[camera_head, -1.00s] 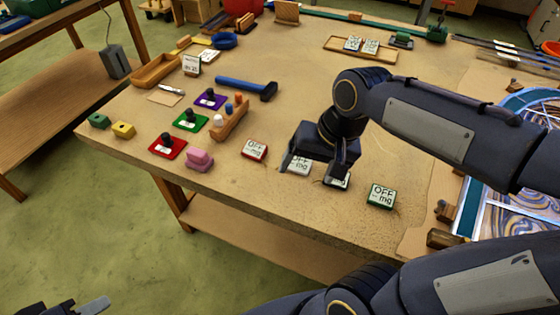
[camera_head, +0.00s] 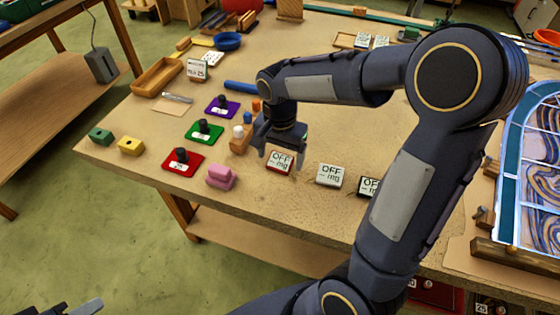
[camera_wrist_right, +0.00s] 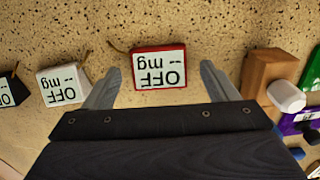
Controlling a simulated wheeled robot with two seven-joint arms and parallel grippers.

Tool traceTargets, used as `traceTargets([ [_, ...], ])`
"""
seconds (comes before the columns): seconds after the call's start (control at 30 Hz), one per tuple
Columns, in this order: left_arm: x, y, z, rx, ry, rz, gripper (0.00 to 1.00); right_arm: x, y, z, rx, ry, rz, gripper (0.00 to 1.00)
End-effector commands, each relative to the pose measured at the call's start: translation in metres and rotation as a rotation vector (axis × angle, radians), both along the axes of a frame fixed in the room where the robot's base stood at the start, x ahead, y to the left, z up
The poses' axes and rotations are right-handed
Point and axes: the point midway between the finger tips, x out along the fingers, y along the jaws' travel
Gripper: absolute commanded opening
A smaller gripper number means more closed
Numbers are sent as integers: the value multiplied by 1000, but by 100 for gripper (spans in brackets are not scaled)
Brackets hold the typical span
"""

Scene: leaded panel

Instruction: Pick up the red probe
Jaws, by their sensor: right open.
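The red probe (camera_head: 281,161) is a small red-rimmed box with a white face reading "OFF -- mg", lying on the wooden table near its front edge. It also shows upright-edged between the fingertips in the right wrist view (camera_wrist_right: 160,68), with a thin lead at one corner. My right gripper (camera_head: 281,148) is open and empty, pointing down right above and behind it. In the wrist view a finger lies on each side of the probe, with gaps on both sides. Part of my left gripper (camera_head: 86,307) shows at the bottom left corner; its jaws cannot be read.
A white-rimmed box (camera_head: 330,175) and a black-rimmed box (camera_head: 368,187) stand to the right. A pink block (camera_head: 221,177) and a red card with a black knob (camera_head: 183,162) are to the left. A wooden peg holder (camera_head: 239,144) is close beside the right gripper.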

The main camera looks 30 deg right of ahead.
Motion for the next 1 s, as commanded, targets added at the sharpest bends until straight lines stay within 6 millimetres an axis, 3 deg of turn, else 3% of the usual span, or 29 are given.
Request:
traceTargets([
  [0.33, 0, 0, 0, 0, 0, 0, 36, 0, 0, -9, 1, -1, 0, 79],
  [0.7, 0, 0, 0, 0, 0, 0, 36, 0, 0, -8, 1, -2, 1, 31],
  [1.0, 0, 0, 0, 0, 0, 0, 36, 0, 0, -6, 1, -2, 1, 31],
])
